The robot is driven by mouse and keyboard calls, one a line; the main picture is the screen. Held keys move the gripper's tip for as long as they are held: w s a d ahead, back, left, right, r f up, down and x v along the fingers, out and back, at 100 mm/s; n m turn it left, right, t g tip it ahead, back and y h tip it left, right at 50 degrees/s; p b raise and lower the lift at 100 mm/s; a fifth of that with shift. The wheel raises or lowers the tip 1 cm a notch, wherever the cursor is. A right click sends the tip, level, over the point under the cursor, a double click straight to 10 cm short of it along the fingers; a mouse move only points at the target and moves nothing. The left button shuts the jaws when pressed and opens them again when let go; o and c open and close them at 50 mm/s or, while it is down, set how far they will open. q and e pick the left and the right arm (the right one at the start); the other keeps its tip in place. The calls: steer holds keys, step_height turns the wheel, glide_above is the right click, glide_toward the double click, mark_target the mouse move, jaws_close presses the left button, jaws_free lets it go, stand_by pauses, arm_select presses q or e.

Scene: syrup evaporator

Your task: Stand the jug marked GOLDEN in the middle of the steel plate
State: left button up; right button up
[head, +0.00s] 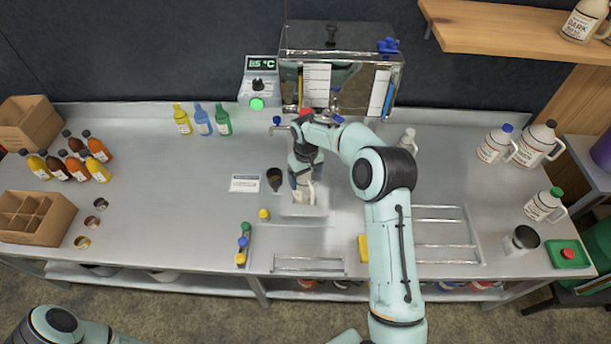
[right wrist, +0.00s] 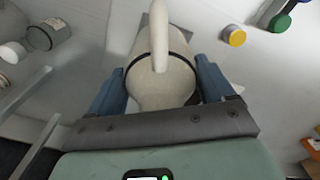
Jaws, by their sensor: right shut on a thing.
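A cream jug (head: 303,192) is in my right gripper (head: 303,175), over a pale square steel plate (head: 305,221) near the middle of the bench. In the right wrist view the same jug (right wrist: 163,85) stands between the two blue fingers, its handle towards the camera. The right gripper (right wrist: 163,95) is shut on it. No marking can be read on this jug, and I cannot tell whether its base touches the plate. My left gripper is not in view; only part of the left arm shows at the lower left.
A dark cup (head: 275,179) and a label card (head: 244,183) lie left of the plate. A yellow-capped item (head: 264,214) and a valve set (head: 243,245) are nearby. Jugs with blue (head: 496,145), black (head: 540,145) and green (head: 545,204) caps stand at the right. A metal tank stands behind.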

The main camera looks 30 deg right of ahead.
steer(key=shift+f, duration=0.2)
steer(key=o, duration=0.9)
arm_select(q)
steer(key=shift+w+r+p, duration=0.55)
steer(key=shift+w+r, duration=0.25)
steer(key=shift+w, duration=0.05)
arm_select(e)
step_height(320, 180, up, 13)
steer(key=shift+f, duration=0.1)
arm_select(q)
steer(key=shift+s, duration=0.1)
